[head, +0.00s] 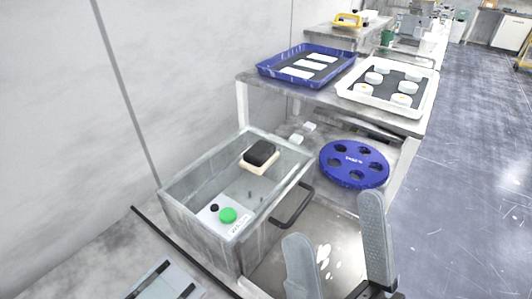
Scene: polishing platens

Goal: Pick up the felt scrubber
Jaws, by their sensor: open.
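The felt scrubber appears to be the block with a black top and a cream lower layer (260,156). It rests in the far part of an open grey drawer-like bin (180,214), near its back wall. My gripper (337,215) is at the lower right of the head view, its two grey fingers wide apart with nothing between them. It is to the right of the bin and nearer to the camera, apart from the scrubber.
A green round knob (228,215) and a small black one (214,208) sit in the bin's near end. A black handle (293,208) juts from the bin's right side. A blue disc with holes (338,172) lies on the lower shelf. Blue (270,71) and white (408,112) trays stand above.

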